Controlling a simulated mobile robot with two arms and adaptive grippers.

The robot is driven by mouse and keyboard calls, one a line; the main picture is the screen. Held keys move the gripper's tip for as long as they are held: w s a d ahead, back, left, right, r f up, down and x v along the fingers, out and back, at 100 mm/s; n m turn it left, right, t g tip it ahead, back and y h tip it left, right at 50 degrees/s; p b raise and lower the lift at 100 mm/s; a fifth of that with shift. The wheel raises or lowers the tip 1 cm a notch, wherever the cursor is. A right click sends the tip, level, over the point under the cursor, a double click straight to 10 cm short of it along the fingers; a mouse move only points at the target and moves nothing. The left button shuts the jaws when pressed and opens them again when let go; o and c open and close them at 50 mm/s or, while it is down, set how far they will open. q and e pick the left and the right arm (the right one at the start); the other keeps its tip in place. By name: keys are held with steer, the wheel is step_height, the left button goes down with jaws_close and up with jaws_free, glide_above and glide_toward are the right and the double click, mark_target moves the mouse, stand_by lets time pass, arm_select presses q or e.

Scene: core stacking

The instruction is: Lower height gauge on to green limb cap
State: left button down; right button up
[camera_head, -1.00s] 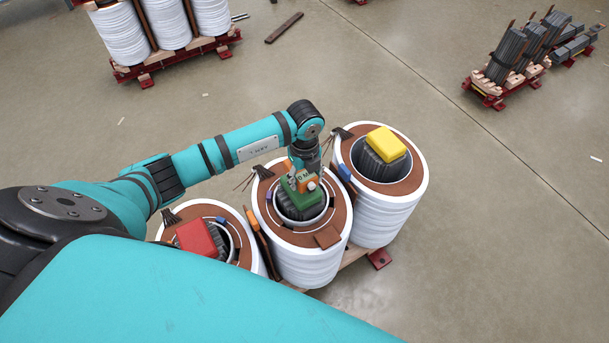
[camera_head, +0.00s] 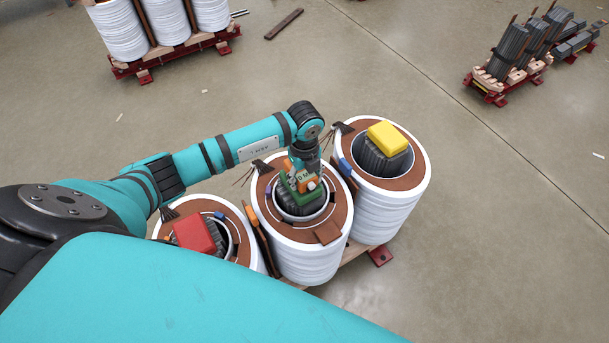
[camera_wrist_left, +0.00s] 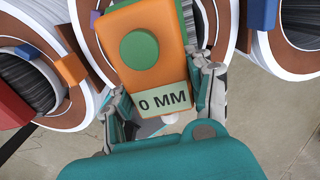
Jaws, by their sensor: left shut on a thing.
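The height gauge (camera_wrist_left: 150,55) is an orange block with a round green button and a display reading "0 MM". It also shows, small, in the head view (camera_head: 309,185). My left gripper (camera_wrist_left: 165,92) has a finger on each side of the gauge and is shut on it. In the head view the left gripper (camera_head: 302,170) is above the middle coil. The green limb cap (camera_head: 300,196) sits on the core inside that coil, right under the gauge. The gauge hides most of the cap in the wrist view. I cannot tell whether they touch. My right gripper is out of view.
A red cap (camera_head: 193,236) is on the left coil's core and a yellow cap (camera_head: 387,136) on the right one's. The white coils (camera_head: 310,262) stand close together. Other coils (camera_head: 122,38) and core stacks (camera_head: 509,55) stand farther back on open floor.

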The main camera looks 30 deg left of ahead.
arm_select(q)
steer(key=shift+f, duration=0.15)
steer(key=c, duration=0.5)
jaws_free()
steer(key=shift+o, duration=0.3)
steer(key=shift+f, duration=0.1)
steer(key=shift+r, duration=0.45)
step_height(320, 180, up, 11)
steer(key=shift+r, duration=0.15)
steer(key=shift+s+d, duration=0.1)
